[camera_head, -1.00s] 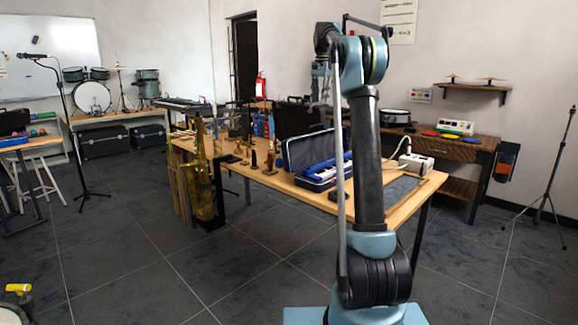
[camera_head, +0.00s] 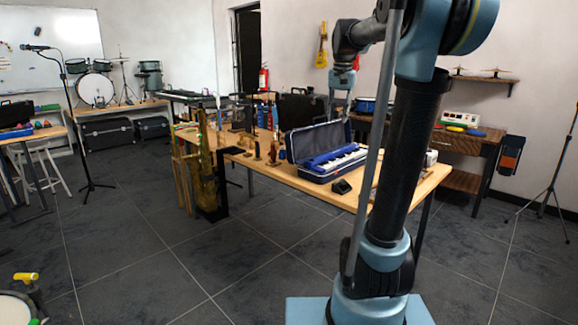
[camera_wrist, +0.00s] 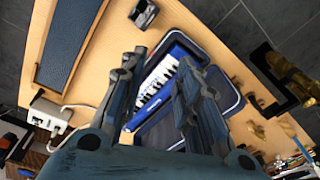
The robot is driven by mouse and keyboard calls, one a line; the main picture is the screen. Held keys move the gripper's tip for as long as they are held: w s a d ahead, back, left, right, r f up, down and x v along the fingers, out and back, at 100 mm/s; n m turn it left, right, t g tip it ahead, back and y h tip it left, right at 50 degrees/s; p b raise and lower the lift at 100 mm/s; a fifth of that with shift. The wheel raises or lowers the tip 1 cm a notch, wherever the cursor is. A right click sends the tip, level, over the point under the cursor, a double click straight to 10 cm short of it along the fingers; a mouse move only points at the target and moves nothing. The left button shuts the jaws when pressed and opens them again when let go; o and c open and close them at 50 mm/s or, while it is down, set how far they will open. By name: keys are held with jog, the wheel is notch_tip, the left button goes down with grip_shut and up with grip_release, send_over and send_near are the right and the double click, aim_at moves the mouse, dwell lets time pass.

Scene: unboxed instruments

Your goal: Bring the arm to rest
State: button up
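My arm rises in the head view, with its dark upper link (camera_head: 415,150) leaning right and its elbow near the top edge. The forearm reaches back over the table. My gripper (camera_head: 341,103) hangs above the table behind the open case, small in this view. In the wrist view my gripper (camera_wrist: 158,62) points down with its two fingers apart and nothing held between them. A blue melodica with white keys (camera_head: 335,159) lies in an open dark case (camera_head: 308,140). The melodica (camera_wrist: 160,82) shows below and between the fingers.
The wooden table (camera_head: 272,176) carries several small instruments and a small black object (camera_head: 342,186). A brass saxophone (camera_head: 208,180) stands at its left end. A microphone stand (camera_head: 72,120) and a thin stand (camera_head: 550,175) stand on open floor.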

jog(key=s+d+f+n, duration=0.1)
jog(key=s+f+n, duration=0.3)
jog(key=s+f, duration=2.6)
jog(key=shift+s+d+f+t, duration=0.2)
jog(key=shift+s+t, duration=0.2)
jog(key=shift+s, duration=0.15)
